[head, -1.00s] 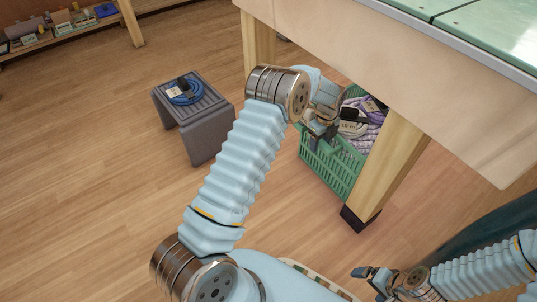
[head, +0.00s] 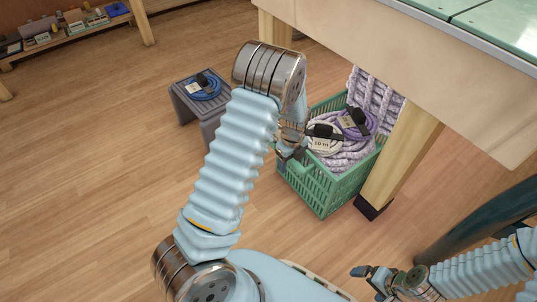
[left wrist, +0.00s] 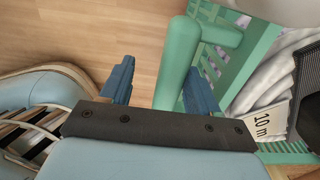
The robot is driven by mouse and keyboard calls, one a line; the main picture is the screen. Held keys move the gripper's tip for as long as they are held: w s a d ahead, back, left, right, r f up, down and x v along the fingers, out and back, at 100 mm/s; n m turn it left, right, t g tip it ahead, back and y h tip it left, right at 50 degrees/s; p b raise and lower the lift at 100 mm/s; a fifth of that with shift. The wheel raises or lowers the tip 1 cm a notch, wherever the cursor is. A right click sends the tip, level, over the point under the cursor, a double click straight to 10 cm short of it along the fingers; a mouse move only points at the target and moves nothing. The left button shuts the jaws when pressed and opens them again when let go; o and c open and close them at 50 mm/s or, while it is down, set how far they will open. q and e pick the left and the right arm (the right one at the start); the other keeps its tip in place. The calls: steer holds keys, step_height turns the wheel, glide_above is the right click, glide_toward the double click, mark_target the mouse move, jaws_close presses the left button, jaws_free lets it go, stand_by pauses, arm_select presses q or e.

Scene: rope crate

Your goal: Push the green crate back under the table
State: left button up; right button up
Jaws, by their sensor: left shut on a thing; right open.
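The green crate (head: 322,192) stands on the floor beside a wooden table leg (head: 400,160), part of it out from under the table (head: 420,60). It holds coiled white and purple ropes (head: 345,140) with a 10 m tag. My left gripper (head: 288,150) is at the crate's near left side, its fingers partly hidden by my arm. In the left wrist view its blue fingers are on either side of the crate's green handle bar (left wrist: 178,65), and it is shut on the crate. My right gripper (head: 368,281) is open and empty at the lower right.
A grey stool (head: 185,105) with a coiled blue cable (head: 204,88) stands left of the crate. A low shelf with small items (head: 75,35) is at the back left. The wooden floor (head: 110,165) at left is clear.

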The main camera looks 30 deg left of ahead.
arm_select(q)
steer(key=s+a, duration=0.2)
steer(key=s, duration=0.4)
step_height(320, 180, up, 9)
steer(key=p, duration=0.2)
steer(key=shift+s+a+r, duration=0.2)
steer(key=shift+a, duration=0.1)
step_height(320, 180, down, 9)
steer(key=b, duration=0.2)
steer(key=shift+s+a+f, duration=0.15)
steer(key=shift+s+f, duration=0.05)
steer(key=shift+s, duration=0.1)
stand_by(0.3)
